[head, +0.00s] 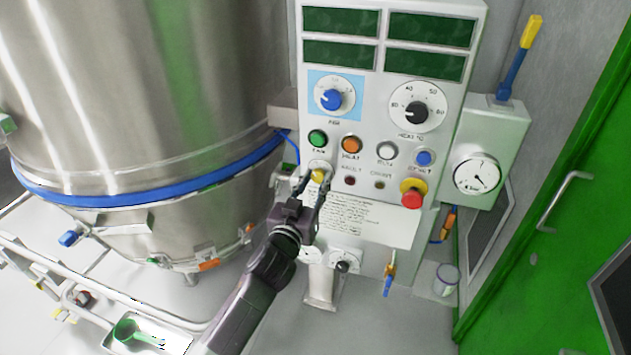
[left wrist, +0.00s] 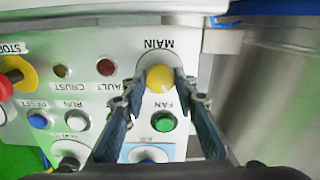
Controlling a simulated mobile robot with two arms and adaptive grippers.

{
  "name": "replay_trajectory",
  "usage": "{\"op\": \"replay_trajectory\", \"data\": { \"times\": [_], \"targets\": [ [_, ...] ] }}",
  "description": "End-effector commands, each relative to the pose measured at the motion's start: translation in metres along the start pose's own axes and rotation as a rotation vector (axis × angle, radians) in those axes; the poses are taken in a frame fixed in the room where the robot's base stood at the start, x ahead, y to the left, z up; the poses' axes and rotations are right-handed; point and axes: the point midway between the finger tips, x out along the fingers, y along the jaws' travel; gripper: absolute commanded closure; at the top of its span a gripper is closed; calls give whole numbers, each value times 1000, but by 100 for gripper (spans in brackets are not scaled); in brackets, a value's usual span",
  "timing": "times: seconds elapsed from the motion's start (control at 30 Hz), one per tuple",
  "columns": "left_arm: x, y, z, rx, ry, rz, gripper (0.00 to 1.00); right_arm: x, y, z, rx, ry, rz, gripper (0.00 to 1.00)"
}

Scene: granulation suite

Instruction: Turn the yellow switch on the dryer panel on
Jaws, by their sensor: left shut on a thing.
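The dryer panel (head: 365,130) is a white upright box with dials, buttons and lamps. The yellow switch (head: 318,176) sits at its lower left, under the green button; in the left wrist view the yellow switch (left wrist: 159,78) is a round knob on a light disc marked MAIN. My left gripper (head: 317,183) is at the switch, with one finger on each side of it, shut on the knob. The left gripper's fingers (left wrist: 160,88) also flank the knob in the left wrist view. Which way the switch is turned cannot be told. My right gripper is not in view.
A red stop button on a yellow base (head: 412,193) is at the panel's lower right. Green (head: 317,138), orange (head: 351,144), white and blue buttons sit just above the switch. A steel vessel (head: 150,90) stands left, a green door (head: 560,200) right.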

Motion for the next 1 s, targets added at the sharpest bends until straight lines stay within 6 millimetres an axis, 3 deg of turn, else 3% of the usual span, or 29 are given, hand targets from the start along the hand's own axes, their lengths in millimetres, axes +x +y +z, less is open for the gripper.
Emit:
{"op": "replay_trajectory", "data": {
  "times": [0.47,1.0],
  "targets": [
    [0,0,0,139,0,0,97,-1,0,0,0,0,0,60],
    [0,0,0,633,-1,0,97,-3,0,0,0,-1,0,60]
  ]
}}
